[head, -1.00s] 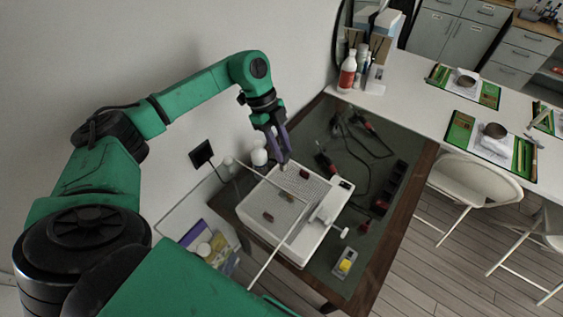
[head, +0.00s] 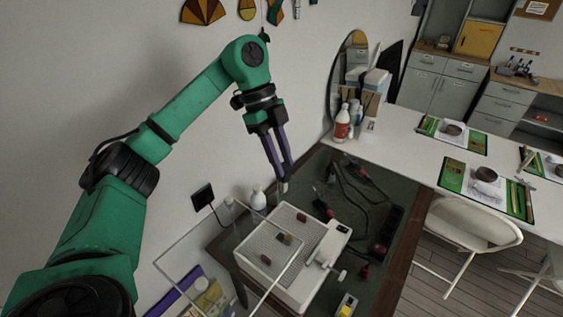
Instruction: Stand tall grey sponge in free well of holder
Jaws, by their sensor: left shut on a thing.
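My left gripper (head: 281,173) points down with its purple fingers close together, above the far edge of the white perforated box. It is shut on a small pale grey piece (head: 284,187), which looks like the sponge; the fingers hide most of it, and I cannot tell its full height. A small light grey block with a yellow part (head: 347,306) lies at the near right of the table, cut by the lower edge of the view. It may be the holder, but its wells are too small to make out. My right gripper is not in view.
A white bottle (head: 258,199) stands by the wall. Dark cables and tools (head: 352,195) lie at the back right.

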